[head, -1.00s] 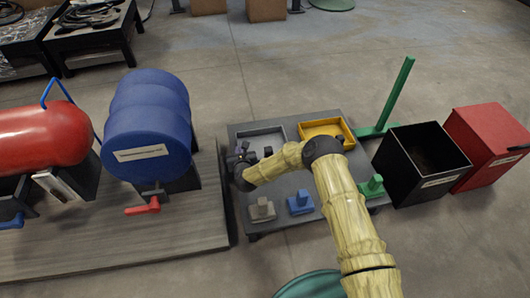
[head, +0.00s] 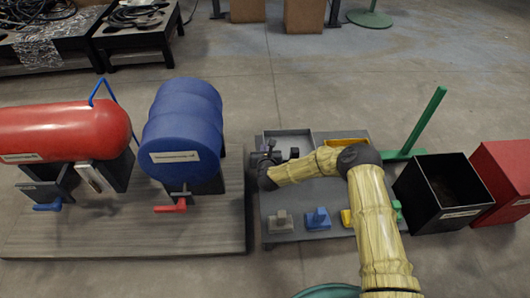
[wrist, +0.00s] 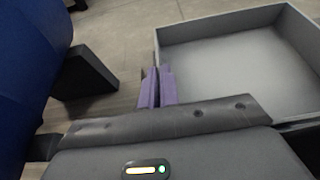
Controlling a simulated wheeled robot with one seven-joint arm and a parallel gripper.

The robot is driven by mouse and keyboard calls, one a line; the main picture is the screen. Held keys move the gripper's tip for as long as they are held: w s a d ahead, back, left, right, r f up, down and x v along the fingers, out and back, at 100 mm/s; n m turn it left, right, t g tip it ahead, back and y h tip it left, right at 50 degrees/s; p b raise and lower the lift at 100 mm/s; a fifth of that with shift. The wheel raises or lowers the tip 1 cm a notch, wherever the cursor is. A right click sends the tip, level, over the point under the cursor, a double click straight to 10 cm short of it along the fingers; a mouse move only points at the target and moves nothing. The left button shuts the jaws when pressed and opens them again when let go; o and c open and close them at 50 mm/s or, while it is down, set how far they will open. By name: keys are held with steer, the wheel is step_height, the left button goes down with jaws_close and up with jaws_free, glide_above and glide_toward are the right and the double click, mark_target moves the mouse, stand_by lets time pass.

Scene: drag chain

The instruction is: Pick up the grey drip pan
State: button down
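The grey drip pan (head: 288,134) is a shallow open tray at the back left of the low dark cart in the head view. It is empty in the wrist view (wrist: 235,72), where it fills the upper right. My gripper (head: 288,156) reaches over the cart from the right, at the pan's near left side. In the wrist view its two purple fingers (wrist: 158,87) are close together, with the pan's left wall running down between them. They look shut on that wall. The fingertip contact is partly hidden. I cannot tell whether the pan is lifted.
Small grey (head: 280,221) and blue (head: 318,219) blocks stand at the cart's front. A black bin (head: 437,192) and red box (head: 505,180) stand right.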

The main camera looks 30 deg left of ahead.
steer(key=shift+r, duration=0.9)
